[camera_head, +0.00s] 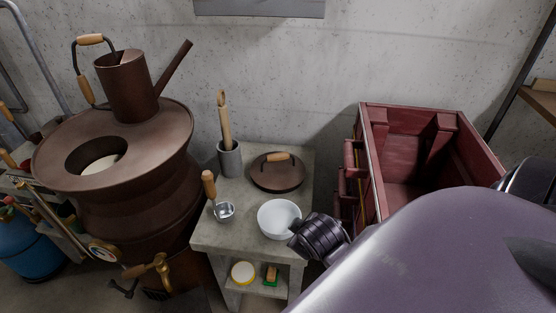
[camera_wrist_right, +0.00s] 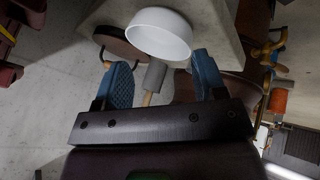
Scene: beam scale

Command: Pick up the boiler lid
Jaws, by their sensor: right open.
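The boiler lid (camera_head: 278,173) is a round, dark brown disc with a light wooden handle on top. It lies flat on the small concrete table, behind the white bowl. In the right wrist view, part of a brown disc that looks like the lid (camera_wrist_right: 112,40) shows beyond the left finger, partly behind the bowl. My right gripper (camera_wrist_right: 163,73) is open and empty, with its blue fingers apart. In the head view only its dark wrist part shows, right of the bowl and apart from the lid; its fingers are hidden. The boiler (camera_head: 172,124) stands left with an open round hole on top.
A white bowl (camera_head: 279,219) sits on the concrete table (camera_head: 240,236) between my right wrist and the lid. A red open crate (camera_head: 395,147) is at right.

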